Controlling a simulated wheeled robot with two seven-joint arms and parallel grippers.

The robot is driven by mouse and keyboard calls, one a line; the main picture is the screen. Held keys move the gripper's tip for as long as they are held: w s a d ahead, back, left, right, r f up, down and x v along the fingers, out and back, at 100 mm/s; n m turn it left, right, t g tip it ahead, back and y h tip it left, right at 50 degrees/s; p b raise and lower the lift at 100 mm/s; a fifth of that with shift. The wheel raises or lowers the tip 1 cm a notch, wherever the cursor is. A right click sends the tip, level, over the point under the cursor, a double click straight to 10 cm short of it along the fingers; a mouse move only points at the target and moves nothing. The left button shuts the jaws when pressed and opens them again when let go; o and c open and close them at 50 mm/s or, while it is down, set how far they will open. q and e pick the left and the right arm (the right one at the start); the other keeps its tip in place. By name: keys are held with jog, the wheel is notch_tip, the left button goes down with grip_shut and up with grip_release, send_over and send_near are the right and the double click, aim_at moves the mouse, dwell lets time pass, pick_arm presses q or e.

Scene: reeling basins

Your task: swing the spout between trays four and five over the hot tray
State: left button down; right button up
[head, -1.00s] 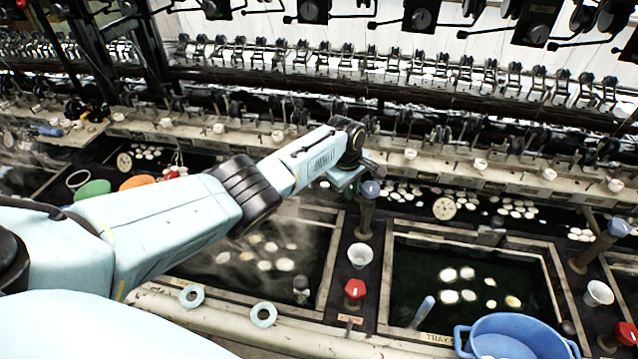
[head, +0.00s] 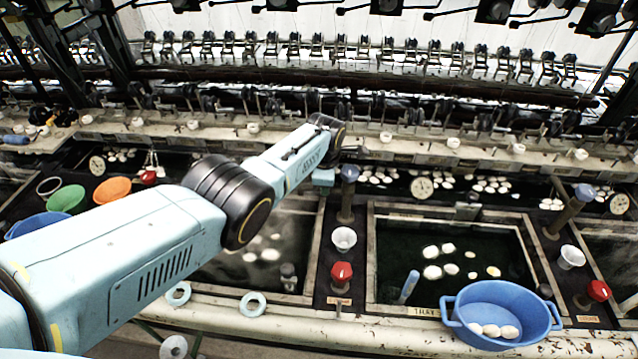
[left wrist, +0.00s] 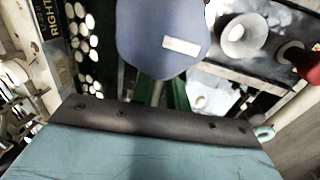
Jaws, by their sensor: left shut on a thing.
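The spout post (head: 346,207) stands upright between two trays and has a blue knob (head: 349,173) on top. My left gripper (head: 340,172) is at this knob, shut on it; its fingers are mostly hidden. In the left wrist view the knob (left wrist: 150,35) fills the top middle, with a white label, just beyond the gripper body. The tray on the left (head: 323,245) has steam over dark water and pale cocoons. The tray on the right (head: 400,308) shows no steam and holds several cocoons. I cannot tell where the spout's outlet points. My right gripper is not in view.
A white funnel cup (head: 343,239) and a red knob (head: 341,273) stand in front of the post. A blue basin (head: 500,300) with cocoons sits at the front right. A second blue-topped post (head: 568,210) stands further right. The reeling frame runs behind.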

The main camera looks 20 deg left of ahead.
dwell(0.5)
pick_arm(q)
jog(key=c, duration=1.4)
grip_release()
jog(key=shift+s, duration=0.1)
jog(key=shift+o, duration=0.2)
jog(key=shift+r, duration=0.1)
notch_tip(320, 180, up, 13)
jog(key=s+p, duration=0.2)
jog(key=p, duration=0.3)
jog(key=shift+s+d+p, duration=0.15)
jog(key=shift+s+p, duration=0.15)
jog(key=shift+p, duration=0.05)
